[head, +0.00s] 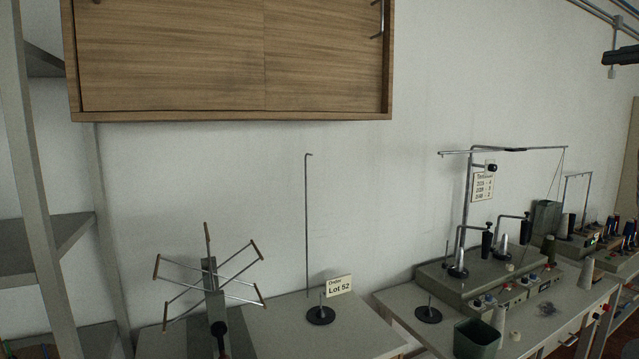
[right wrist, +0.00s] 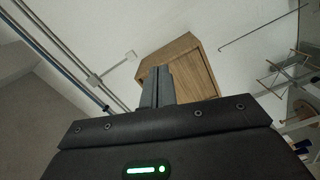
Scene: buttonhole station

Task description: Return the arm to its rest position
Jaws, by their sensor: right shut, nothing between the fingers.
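My right gripper (right wrist: 157,72) shows in the right wrist view with its two grey fingers together and nothing between them. It points up toward the wooden wall cabinet, clear of any surface. In the head view, the dark end of my right gripper (head: 607,57) comes in at the upper right edge, high above the bench. Most of the right arm is outside the picture. My left gripper is in neither view.
The wooden cabinet (head: 230,55) hangs on the wall. Below are a yarn winder (head: 208,275), a thin rod stand (head: 307,230), a Lot 52 card (head: 338,286), a green bin (head: 477,338) and machines with thread stands (head: 490,270). A grey shelf rack (head: 45,250) stands left. Pipes (head: 600,14) run upper right.

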